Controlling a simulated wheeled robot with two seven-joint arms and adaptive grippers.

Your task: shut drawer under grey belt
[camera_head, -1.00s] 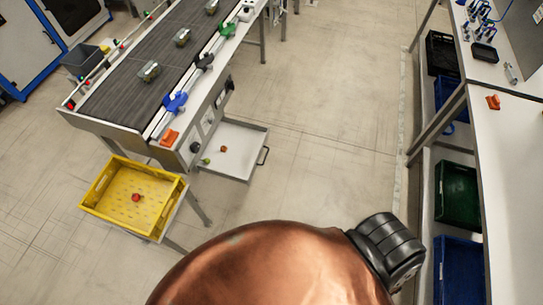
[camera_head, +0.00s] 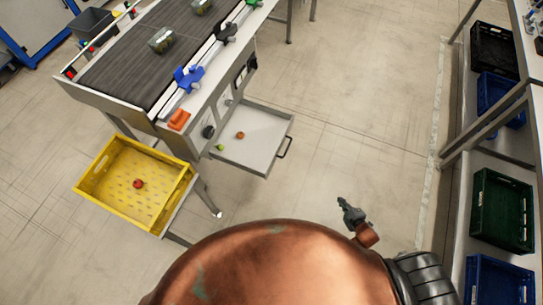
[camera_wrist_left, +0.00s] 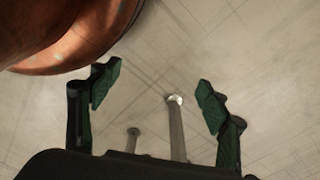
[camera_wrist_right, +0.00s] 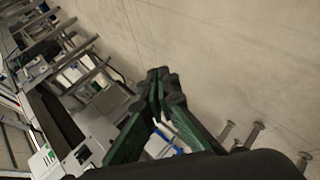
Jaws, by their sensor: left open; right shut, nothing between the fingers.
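The grey belt (camera_head: 140,55) runs away from me at the upper left in the head view. The drawer (camera_head: 262,143) under it is pulled out to the right, with its handle (camera_head: 284,147) on the outer right edge. A small orange-brown item and a small green item lie in it. My right gripper (camera_head: 347,208) is shut and empty, in the air in front of the drawer and to its lower right, apart from it. It also shows shut in the right wrist view (camera_wrist_right: 162,85). My left gripper (camera_wrist_left: 155,90) is open and empty above the floor, seen only in the left wrist view.
A yellow crate (camera_head: 108,203) with a red item stands on a stand left of the drawer. Shelves with a green crate (camera_head: 500,210) and blue crates line the right side. The floor between drawer and shelves is clear.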

